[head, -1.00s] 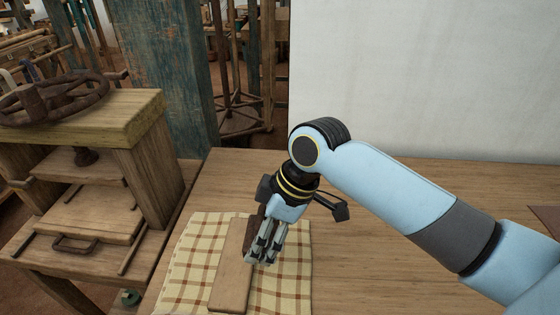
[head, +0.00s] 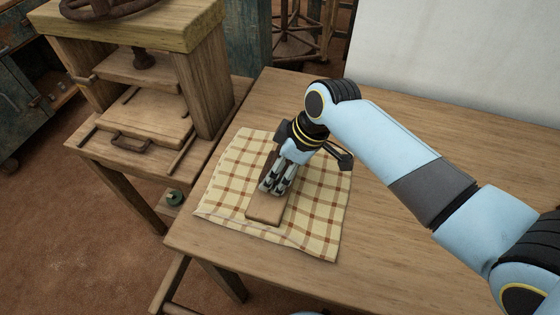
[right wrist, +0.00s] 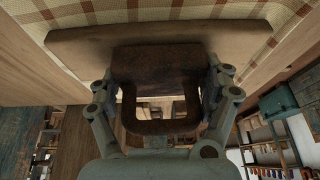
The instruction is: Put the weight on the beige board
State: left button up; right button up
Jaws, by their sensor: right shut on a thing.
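The beige board (head: 264,209) is a flat wooden plank lying on a checked cloth. It also shows in the right wrist view (right wrist: 75,46), beyond the weight. The weight (right wrist: 158,62) is a dark, rusty brown block with a loop handle. My right gripper (head: 274,189) is above the board, its fingers pointing down and shut on the weight (right wrist: 158,126). In the head view the fingers hide most of the weight and the board's middle. The weight is at the board or just above it; I cannot tell whether they touch. My left gripper is not in view.
The checked cloth (head: 318,220) lies on a wooden table (head: 400,245) with clear room to the right. A wooden press (head: 140,125) with a handwheel (head: 108,6) stands close by on the left. A white wall (head: 460,60) is behind the table.

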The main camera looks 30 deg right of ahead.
jog(key=shift+w, duration=0.1)
jog(key=o, duration=1.6)
jog(key=p+v, duration=0.1)
jog(key=v, duration=1.1)
